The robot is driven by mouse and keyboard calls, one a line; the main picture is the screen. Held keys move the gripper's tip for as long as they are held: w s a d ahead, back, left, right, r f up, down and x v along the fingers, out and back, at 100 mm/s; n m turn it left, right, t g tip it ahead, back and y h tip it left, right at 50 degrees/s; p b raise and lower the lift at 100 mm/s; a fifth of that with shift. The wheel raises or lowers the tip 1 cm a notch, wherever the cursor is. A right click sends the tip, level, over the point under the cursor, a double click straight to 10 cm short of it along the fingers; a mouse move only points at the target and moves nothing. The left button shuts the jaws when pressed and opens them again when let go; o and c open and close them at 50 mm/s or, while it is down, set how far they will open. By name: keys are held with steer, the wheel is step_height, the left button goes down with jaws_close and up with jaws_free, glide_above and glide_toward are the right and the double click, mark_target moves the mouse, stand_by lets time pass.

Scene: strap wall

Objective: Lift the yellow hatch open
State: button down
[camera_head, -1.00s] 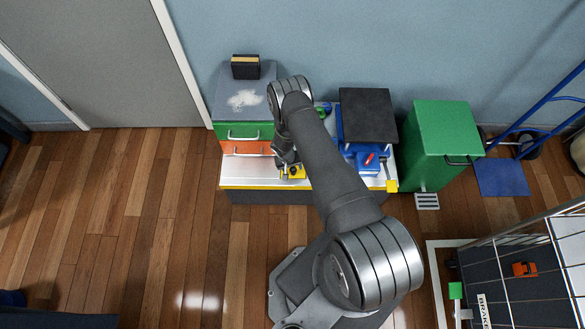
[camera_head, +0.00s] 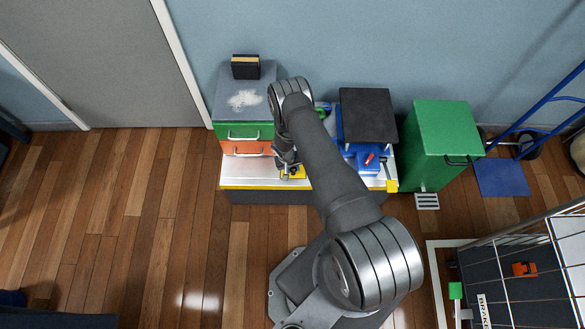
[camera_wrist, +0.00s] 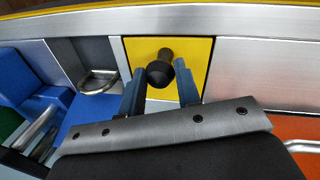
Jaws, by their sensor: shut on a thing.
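The yellow hatch (camera_wrist: 196,54) is a square panel in the silver worktop. It looks flush with the surface around it. A black knob (camera_wrist: 160,68) stands up from the hatch. My gripper (camera_wrist: 159,82) has its two blue fingers on either side of the knob and is shut on it. In the head view a small part of the hatch (camera_head: 298,173) shows beside my gripper (camera_head: 288,169). My arm hides much of the bench there, and the finger contact is too small to see.
A grey-topped cabinet with green and orange drawers (camera_head: 245,132) stands left of my arm. Blue fittings and a dark square panel (camera_head: 368,115) are to the right. A green bin (camera_head: 440,140) stands beyond the bench.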

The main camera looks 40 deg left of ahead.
steer(key=shift+w+a+r, duration=0.6)
steer(key=shift+w+r, duration=0.05)
steer(key=shift+r, duration=0.15)
steer(key=shift+w+a+r, duration=0.6)
steer(key=shift+r, duration=0.2)
steer(key=shift+w+a+r, duration=0.4)
steer(key=shift+w+a, duration=0.3)
steer(key=shift+w+a+r, duration=0.4)
steer(key=shift+w+a, duration=0.25)
steer(key=shift+w, duration=0.05)
steer(key=c, duration=1.1)
jaws_free()
steer(key=shift+o, duration=0.2)
steer(key=shift+s, duration=0.1)
step_height(320, 180, up, 17)
steer(key=s+a, duration=0.1)
steer(key=s, duration=0.1)
steer(key=shift+s+a, duration=0.35)
steer(key=shift+a, duration=0.05)
